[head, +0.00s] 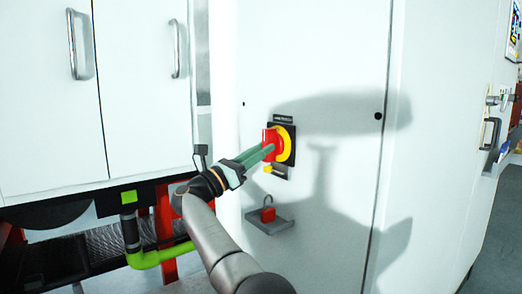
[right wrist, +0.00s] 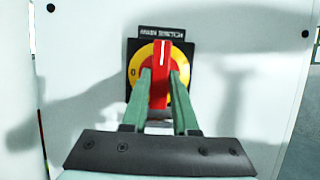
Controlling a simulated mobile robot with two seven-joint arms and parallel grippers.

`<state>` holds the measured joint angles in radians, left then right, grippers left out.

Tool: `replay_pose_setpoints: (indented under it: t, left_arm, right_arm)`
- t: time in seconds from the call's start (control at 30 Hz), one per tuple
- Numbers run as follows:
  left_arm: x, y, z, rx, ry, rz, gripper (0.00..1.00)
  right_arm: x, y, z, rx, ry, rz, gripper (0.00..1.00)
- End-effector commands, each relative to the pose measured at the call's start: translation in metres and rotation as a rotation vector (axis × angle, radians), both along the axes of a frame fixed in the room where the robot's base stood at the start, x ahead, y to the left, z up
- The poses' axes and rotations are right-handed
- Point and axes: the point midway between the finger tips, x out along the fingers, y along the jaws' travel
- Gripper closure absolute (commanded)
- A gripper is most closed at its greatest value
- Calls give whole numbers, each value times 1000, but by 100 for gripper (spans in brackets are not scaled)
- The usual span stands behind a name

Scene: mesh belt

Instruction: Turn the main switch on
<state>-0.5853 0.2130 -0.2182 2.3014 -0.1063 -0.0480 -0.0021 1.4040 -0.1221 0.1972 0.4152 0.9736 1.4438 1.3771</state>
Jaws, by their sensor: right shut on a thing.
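The main switch has a red handle (head: 270,140) on a round yellow plate (head: 287,146) with a black square backing, on a white cabinet front. In the right wrist view the red handle (right wrist: 161,58) stands upright, with its white line at the top. A "0" mark (right wrist: 138,73) shows on the yellow plate to its left. My right gripper (head: 267,152) is shut on the handle. In the right wrist view its green fingers (right wrist: 160,82) stand on both sides of the handle and hide the lower part of the plate. My left gripper is not in view.
A small shelf with a red padlock (head: 268,215) sits below the switch. White cabinet doors with handles (head: 78,45) stand at the left, above a dark mesh belt (head: 105,243) and a green pipe (head: 160,257). Grey floor is open at the right.

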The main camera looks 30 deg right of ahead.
Motion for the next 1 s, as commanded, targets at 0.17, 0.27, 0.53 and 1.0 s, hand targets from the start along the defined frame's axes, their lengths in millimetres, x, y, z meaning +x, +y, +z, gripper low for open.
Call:
replay_pose_setpoints:
  t: [0.17, 0.27, 0.53, 1.0]
  left_arm:
    - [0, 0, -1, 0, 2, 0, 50]
    - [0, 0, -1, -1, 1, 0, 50]
    - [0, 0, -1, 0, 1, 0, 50]
    - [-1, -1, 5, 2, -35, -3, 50]
  right_arm:
    - [0, 0, -1, 3, -4, 0, 100]
    - [0, 0, -1, 3, -4, 0, 100]
    - [0, 0, -1, 2, -3, 0, 46]
    - [-1, 0, -4, 1, -3, -1, 43]
